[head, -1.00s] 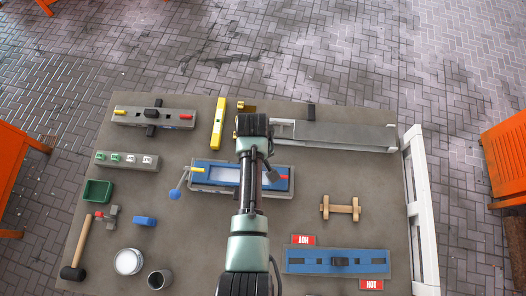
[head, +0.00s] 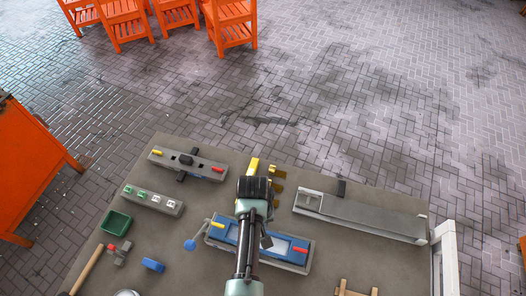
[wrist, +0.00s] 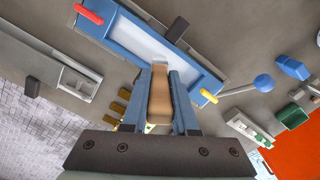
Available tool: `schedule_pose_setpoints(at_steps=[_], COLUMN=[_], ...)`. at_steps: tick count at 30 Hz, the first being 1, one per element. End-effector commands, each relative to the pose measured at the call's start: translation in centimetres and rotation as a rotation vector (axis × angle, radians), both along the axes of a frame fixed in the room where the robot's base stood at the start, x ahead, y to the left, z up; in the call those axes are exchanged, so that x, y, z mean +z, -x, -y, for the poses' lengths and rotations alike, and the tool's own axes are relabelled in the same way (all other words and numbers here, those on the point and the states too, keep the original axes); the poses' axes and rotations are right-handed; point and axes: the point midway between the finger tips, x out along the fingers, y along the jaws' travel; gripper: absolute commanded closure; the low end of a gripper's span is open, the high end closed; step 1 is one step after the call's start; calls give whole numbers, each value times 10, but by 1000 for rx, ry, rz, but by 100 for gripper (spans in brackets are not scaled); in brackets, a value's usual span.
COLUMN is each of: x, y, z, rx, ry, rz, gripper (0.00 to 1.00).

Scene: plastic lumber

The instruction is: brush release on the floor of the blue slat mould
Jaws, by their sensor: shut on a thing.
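The blue slat mould (head: 288,239) lies on the table under my arm. It has a pale floor, a red handle (head: 300,249) and a yellow handle (head: 217,225). It also shows in the wrist view (wrist: 122,30). My gripper (wrist: 163,78) is shut on the wooden handle of the brush (wrist: 159,98), above the mould's near edge. In the head view my arm hides the brush handle and part of the mould.
A long grey mould (head: 365,214) lies to the right and a grey mould (head: 210,166) at back left. A green tray (head: 116,222), a blue block (head: 153,264) and a blue-ended lever (head: 190,244) lie to the left. Orange furniture (head: 25,160) stands beyond the table.

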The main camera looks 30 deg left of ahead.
Motion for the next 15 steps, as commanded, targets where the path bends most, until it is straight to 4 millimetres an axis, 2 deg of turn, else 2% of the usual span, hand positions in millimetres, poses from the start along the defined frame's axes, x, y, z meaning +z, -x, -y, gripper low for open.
schedule_pose_setpoints(at_steps=[15], x=[-1], y=[8], z=[-31], rx=[2], ry=[0], rz=[0], gripper=[100])
